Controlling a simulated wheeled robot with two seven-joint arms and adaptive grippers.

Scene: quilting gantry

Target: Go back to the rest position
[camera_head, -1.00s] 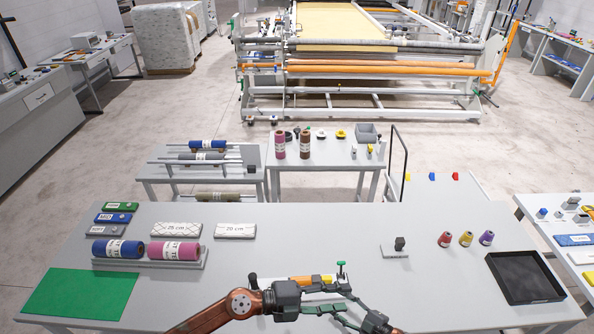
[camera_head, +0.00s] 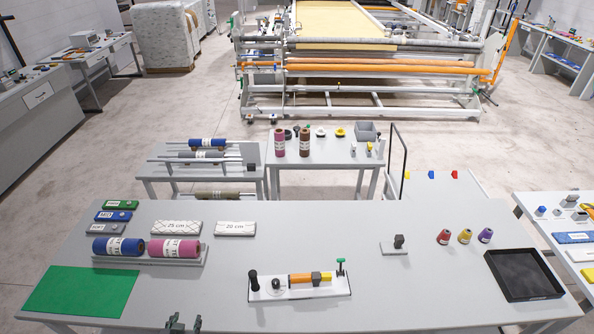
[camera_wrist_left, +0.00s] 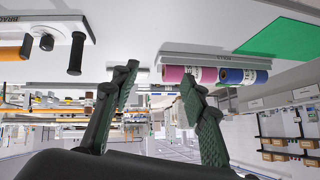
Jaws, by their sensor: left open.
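My left gripper (camera_head: 185,323) shows only as two dark fingertips at the bottom edge of the head view, left of centre, over the table's front edge. In the left wrist view its two green-grey fingers (camera_wrist_left: 158,78) are spread apart with nothing between them. The white fixture board (camera_head: 318,293) lies on the grey table (camera_head: 380,300), with a black knob, an orange bar and a green-topped post. It stands to the right of the gripper and apart from it. My right gripper is not in view.
A green mat (camera_head: 80,292) lies at the table's left. Behind it a grey rack holds a blue roll (camera_head: 118,247) and a pink roll (camera_head: 174,248). A black tray (camera_head: 523,275) and several thread cones stand at the right. The table's front middle is clear.

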